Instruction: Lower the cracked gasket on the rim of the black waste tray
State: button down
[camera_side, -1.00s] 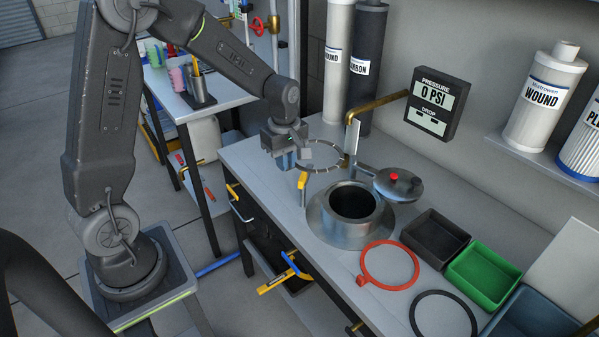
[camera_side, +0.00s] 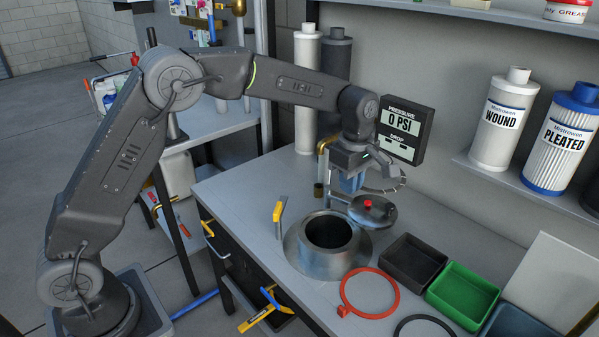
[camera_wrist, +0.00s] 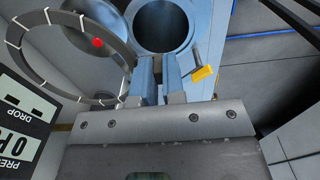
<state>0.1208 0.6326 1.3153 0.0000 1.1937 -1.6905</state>
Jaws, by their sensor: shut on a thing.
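The cracked gasket (camera_side: 386,189) is a dark ring with pale crack marks. My gripper (camera_side: 352,184) is shut on its edge and holds it in the air, beneath the pressure display and near the vessel's lid. In the wrist view the gasket (camera_wrist: 38,72) sticks out to the left of my gripper (camera_wrist: 160,78). In the side view it is seen nearly edge-on and partly hidden by my gripper. The black waste tray (camera_side: 398,279) stands on the bench to the right of the vessel, apart from the gasket, and looks empty.
The open steel vessel (camera_side: 304,258) has its lid (camera_side: 378,214) swung aside with a red knob. A green tray (camera_side: 458,307) adjoins the black tray. A red ring (camera_side: 346,296) and black ring (camera_side: 402,324) lie in front. A pressure display (camera_side: 405,130) and yellow-handled tool (camera_side: 279,210) are near.

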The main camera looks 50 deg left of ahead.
jog(key=w+d+f, duration=0.1)
jog(key=w+d, duration=0.1)
jog(key=d, duration=1.2)
jog(key=shift+s+f, duration=0.15)
jog(key=shift+f, duration=6.85)
jog(key=shift+f, duration=1.4)
jog(key=c, duration=1.1)
grip_release()
jog(key=shift+r, duration=3.55)
